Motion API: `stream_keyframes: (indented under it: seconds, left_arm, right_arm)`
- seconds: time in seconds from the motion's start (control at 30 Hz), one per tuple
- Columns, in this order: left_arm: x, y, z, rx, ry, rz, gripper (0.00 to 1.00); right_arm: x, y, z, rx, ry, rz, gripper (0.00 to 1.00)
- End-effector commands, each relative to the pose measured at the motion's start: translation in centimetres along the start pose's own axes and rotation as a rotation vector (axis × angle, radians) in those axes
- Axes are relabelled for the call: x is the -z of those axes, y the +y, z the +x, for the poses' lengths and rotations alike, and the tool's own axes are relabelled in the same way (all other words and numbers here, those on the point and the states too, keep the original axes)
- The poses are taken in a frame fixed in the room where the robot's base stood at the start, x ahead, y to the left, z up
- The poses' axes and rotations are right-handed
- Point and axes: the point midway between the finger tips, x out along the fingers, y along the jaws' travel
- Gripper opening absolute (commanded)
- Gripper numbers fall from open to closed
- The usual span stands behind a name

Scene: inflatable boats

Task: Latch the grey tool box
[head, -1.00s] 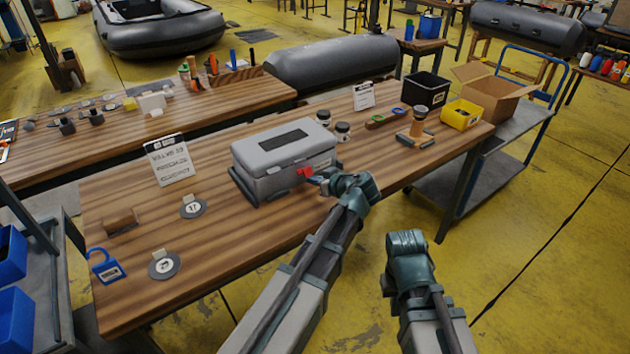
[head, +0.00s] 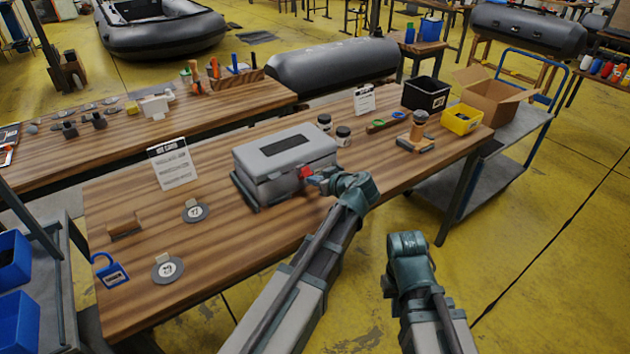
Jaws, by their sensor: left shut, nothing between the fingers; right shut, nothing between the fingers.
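The grey tool box (head: 268,158) sits on the wooden workbench with its lid down. A red latch (head: 306,172) shows on its front right side. My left gripper (head: 314,179) is shut and empty, right at the red latch; I cannot tell whether it touches it. The gripper and wrist hide part of the box's front right corner. My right arm's wrist (head: 407,246) is beyond the bench's front edge, over the floor, and its fingertips are hidden.
The wooden workbench (head: 235,240) carries a card stand (head: 173,165), round discs (head: 168,269), a blue padlock-shaped item (head: 110,270), small jars (head: 343,135), a black bin (head: 426,95) and a yellow bin (head: 461,119). The bench is clear in front of the box.

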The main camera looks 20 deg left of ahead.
Motion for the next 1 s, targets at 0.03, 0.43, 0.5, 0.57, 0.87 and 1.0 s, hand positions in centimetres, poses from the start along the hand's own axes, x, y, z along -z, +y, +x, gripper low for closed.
stream_keyframes:
  seconds: [0.03,0.43,0.5,0.57,0.87,1.0]
  left_arm:
    - [0.0,0.0,0.0,0.000,0.000,0.000,0.00]
    - [0.4,0.0,0.0,0.000,0.000,0.000,0.00]
    - [0.7,0.0,0.0,0.000,0.000,0.000,0.00]
    - [0.9,0.0,0.0,0.000,0.000,0.000,0.00]
    - [1.4,0.0,0.1,0.000,0.000,0.000,0.00]
    - [1.4,0.0,0.1,0.000,0.000,0.000,0.00]
  right_arm:
    - [0.0,0.0,0.0,0.000,0.000,0.000,0.00]
    - [0.0,0.0,-0.4,0.000,0.000,0.000,0.00]
    - [0.0,0.1,-0.6,0.000,0.000,0.000,0.00]
    - [-0.1,0.1,-0.8,0.000,0.000,0.000,0.00]
    - [-0.1,0.1,-1.1,0.000,0.000,0.000,0.00]
    - [-0.1,0.1,-1.1,0.000,0.000,0.000,0.00]
